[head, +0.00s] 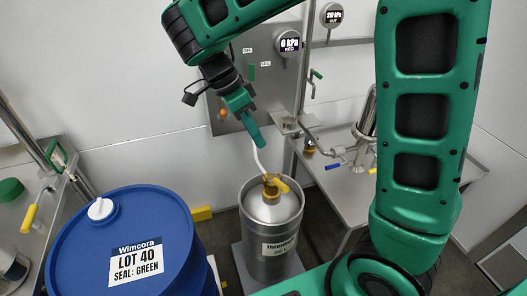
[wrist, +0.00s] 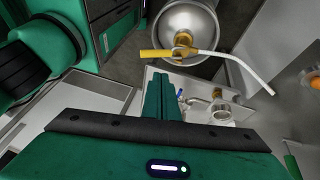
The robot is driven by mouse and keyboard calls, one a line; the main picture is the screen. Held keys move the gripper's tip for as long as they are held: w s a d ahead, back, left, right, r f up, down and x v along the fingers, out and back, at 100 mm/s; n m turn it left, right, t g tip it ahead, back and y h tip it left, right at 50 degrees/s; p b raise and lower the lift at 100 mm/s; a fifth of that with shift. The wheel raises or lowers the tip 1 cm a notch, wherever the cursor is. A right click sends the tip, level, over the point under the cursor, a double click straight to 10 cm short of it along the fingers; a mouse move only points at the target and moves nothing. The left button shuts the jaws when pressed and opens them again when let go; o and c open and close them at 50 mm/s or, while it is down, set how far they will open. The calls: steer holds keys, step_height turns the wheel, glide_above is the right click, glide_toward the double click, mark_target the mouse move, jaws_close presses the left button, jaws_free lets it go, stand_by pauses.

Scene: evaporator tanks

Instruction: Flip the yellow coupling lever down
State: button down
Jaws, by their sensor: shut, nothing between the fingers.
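The yellow coupling lever (head: 281,186) belongs to a brass coupler (head: 270,190) on top of a steel keg (head: 271,228). A white hose rises from the coupler. In the wrist view the lever (wrist: 155,54) sticks out to the left of the coupler (wrist: 184,40), and the hose runs off to the right. Its exact tilt is hard to judge. My green gripper (head: 257,142) is shut and empty, above the keg and apart from the lever. Its fingers (wrist: 162,95) show below the lever in the wrist view.
A blue drum (head: 120,245) labelled LOT 40 stands left of the keg. Behind is a grey wall panel (head: 262,65) with a gauge (head: 288,43) reading 0 kPa. A steel table (head: 340,180) with blue- and yellow-handled valves stands to the right. Another yellow handle (head: 29,219) is at far left.

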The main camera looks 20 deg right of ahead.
glide_above(280, 182)
steer(key=w+a, duration=0.1)
steer(key=a, duration=0.1)
step_height(280, 182, down, 10)
steer(key=shift+x, duration=0.9)
